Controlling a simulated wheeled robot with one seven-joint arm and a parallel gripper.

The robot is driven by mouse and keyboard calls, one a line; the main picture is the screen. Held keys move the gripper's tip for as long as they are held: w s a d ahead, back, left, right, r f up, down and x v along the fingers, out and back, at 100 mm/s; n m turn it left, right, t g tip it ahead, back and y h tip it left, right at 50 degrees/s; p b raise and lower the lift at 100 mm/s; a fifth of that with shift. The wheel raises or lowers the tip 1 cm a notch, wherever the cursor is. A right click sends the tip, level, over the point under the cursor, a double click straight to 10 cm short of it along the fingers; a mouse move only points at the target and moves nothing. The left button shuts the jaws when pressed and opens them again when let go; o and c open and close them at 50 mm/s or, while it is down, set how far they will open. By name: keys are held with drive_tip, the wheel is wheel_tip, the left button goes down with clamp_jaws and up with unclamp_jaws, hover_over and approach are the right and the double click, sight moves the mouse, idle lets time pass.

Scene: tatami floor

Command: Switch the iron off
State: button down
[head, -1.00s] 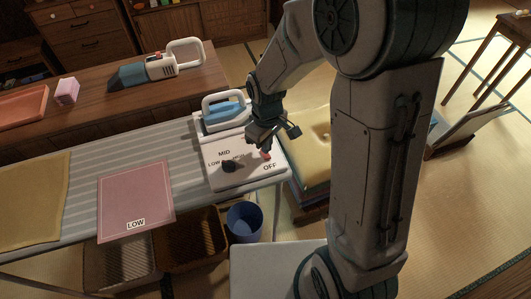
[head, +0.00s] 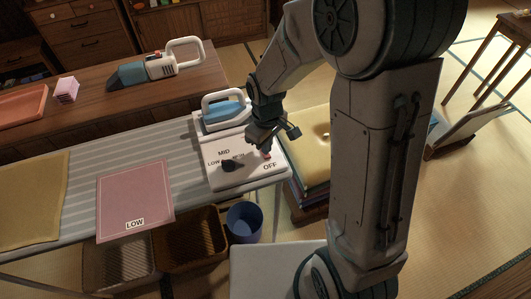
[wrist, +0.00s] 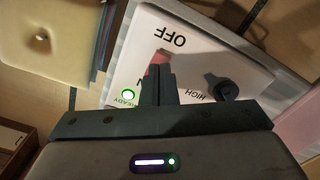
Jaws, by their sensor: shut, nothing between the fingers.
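The blue and white iron (head: 226,112) rests at the back of a white panel (head: 215,181) on the ironing board. The panel has a dark dial (head: 231,165), the words LOW, MID and OFF, and a small red switch (head: 267,154) near OFF. In the wrist view the red switch (wrist: 160,57) shows just beyond my fingertips, partly covered by them. A green light (wrist: 129,94) glows beside READY, and the dial (wrist: 222,88) is to the right. My gripper (wrist: 158,72) is shut and empty, low over the panel; whether it touches the switch I cannot tell.
A pink cloth marked LOW (head: 134,195) and a yellow cloth (head: 33,200) lie on the striped board (head: 185,155). A blue bin (head: 244,222) and baskets (head: 192,238) are below. Cushions (head: 308,150) are stacked on the right. A handheld vacuum (head: 150,70) lies on the wooden table behind.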

drive_tip(key=shift+f+b, duration=0.7)
drive_tip(key=shift+f, duration=0.2)
drive_tip(key=shift+r, duration=0.2)
drive_tip(key=shift+r+p, duration=2.7)
drive_tip(key=shift+r, duration=0.65)
drive_tip(key=shift+d+r, duration=0.1)
drive_tip(key=shift+r, duration=0.05)
drive_tip(key=s+d+r+m+t, duration=0.3)
drive_tip(key=s+d+r+m, duration=0.6)
drive_tip(key=r, duration=0.5)
drive_tip(key=s+d, duration=0.2)
drive_tip(key=s, duration=0.1)
drive_tip(key=shift+s+d+r, duration=0.3)
drive_tip(key=shift+s+d, duration=0.1)
